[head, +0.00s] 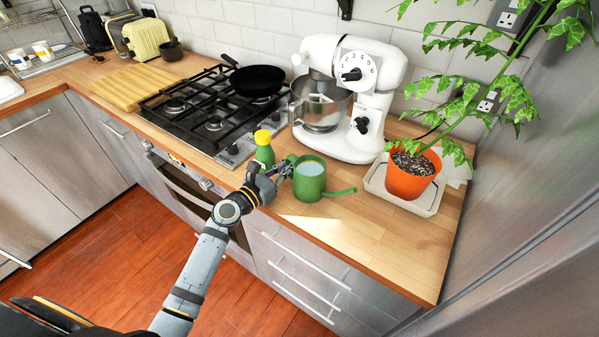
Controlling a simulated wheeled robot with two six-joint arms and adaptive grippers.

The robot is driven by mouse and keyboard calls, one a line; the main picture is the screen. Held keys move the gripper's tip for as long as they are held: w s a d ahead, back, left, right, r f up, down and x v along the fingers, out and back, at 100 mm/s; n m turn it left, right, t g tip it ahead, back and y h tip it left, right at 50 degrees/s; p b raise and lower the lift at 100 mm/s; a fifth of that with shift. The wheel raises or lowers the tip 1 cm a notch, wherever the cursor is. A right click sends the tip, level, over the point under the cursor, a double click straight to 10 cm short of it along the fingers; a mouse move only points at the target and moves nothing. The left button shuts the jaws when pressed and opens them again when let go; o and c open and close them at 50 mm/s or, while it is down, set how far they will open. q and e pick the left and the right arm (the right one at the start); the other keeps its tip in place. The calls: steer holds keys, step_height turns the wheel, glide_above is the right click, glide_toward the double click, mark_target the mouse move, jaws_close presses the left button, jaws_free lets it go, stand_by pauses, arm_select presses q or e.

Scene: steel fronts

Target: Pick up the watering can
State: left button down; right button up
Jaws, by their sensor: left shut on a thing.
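A green watering can (309,184) stands upright on the wooden counter, its spout pointing right and pale blue inside its open top. My left gripper (283,170) is at the can's left side, shut on the can where its handle would be; the handle itself is mostly hidden by the fingers. My left arm comes in from the lower left, over the counter's front edge. I cannot see a clear gap between the can and the counter. My right gripper is not in view.
A green bottle with a yellow cap (264,150) stands just behind my left gripper. A white stand mixer (352,90) is behind the can. A potted plant in an orange pot (408,178) stands on a tray to the right. The counter front right (400,250) is clear.

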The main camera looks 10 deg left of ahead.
arm_select(q)
steer(key=shift+r, duration=0.25)
steer(key=shift+r+p, duration=0.4)
steer(key=shift+r, duration=0.1)
steer(key=s+a+r+p, duration=0.1)
steer(key=s+r+p, duration=0.6)
steer(key=s+r, duration=0.4)
steer(key=shift+s+r+p, duration=0.3)
steer(key=shift+s+p, duration=0.05)
steer(key=shift+s, duration=1.05)
steer(key=shift+a, duration=0.1)
